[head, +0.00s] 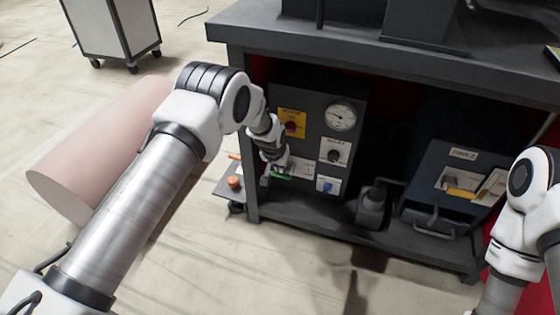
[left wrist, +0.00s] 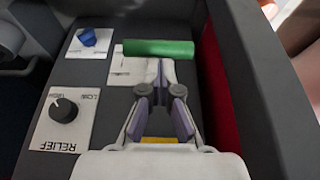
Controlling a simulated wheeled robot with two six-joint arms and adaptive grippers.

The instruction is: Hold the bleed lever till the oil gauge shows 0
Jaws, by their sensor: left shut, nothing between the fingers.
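The green bar of the bleed lever (head: 281,176) sits low on the left of the dark control panel; its label is too small to read. It also shows in the left wrist view (left wrist: 158,47), lying crosswise before a white plate. My left gripper (head: 274,161) is shut and empty, with its fingertips (left wrist: 160,70) right at the green bar. I cannot tell if they touch it. The round white oil gauge (head: 341,116) is at the panel's upper right; its reading is too small to tell. My right arm is at the right edge, its gripper out of view.
The panel has a yellow plate with a red knob (head: 291,124), a black relief knob (head: 334,156) and a blue knob (head: 327,185). A blue box (head: 455,180) stands right. The bench top (head: 300,35) overhangs the panel.

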